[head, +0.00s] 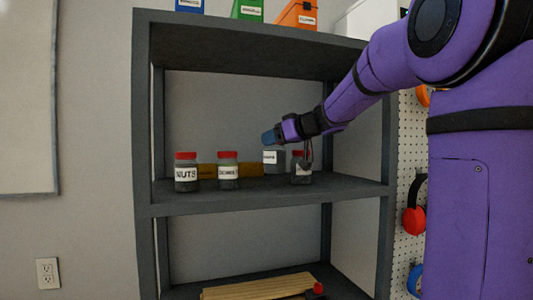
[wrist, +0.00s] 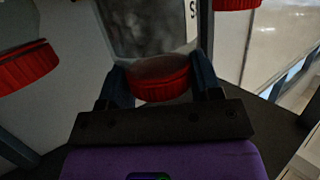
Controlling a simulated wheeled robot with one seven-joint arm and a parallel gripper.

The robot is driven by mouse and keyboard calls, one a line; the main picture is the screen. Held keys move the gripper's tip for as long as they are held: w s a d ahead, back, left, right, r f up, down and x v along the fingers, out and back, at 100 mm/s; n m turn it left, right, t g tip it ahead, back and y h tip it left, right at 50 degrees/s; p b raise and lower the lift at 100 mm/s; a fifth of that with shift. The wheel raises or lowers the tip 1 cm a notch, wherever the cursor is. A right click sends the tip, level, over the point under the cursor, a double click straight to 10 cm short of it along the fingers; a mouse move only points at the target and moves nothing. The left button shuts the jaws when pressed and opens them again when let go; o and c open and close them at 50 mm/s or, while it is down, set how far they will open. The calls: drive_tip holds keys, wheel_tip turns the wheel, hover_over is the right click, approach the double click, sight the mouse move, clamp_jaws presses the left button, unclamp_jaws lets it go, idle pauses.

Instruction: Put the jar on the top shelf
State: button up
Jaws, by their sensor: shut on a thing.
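A clear jar (head: 301,174) with a red lid and a white label is at the right of the middle shelf. In the wrist view, the two dark fingers are shut around the sides of the red lid (wrist: 158,82). The jar looks upright; I cannot tell if its base touches the shelf. The top shelf (head: 240,30) is the dark grey board above, with its upper surface mostly hidden from this low view.
A NUTS jar (head: 186,173) and another red-lidded jar (head: 228,171) stand left on the middle shelf (head: 260,197). Yellow boxes (head: 250,169) are behind. Blue (head: 189,5), green (head: 247,10) and orange (head: 297,14) boxes stand on the top shelf. Rack posts flank both sides.

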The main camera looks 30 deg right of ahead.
sight(267, 152)
drive_tip(key=shift+w+a, duration=0.2)
drive_tip(key=shift+w, duration=0.3)
drive_tip(key=shift+w+a, duration=0.2)
drive_tip(key=shift+w, duration=0.25)
drive_tip(key=f, duration=0.2)
drive_tip(key=shift+w+a+f, duration=0.2)
drive_tip(key=shift+w+f, duration=0.15)
drive_tip(key=shift+f, duration=0.5)
drive_tip(key=shift+f, duration=0.1)
drive_tip(key=o, duration=1.3)
drive_tip(key=shift+c, duration=0.2)
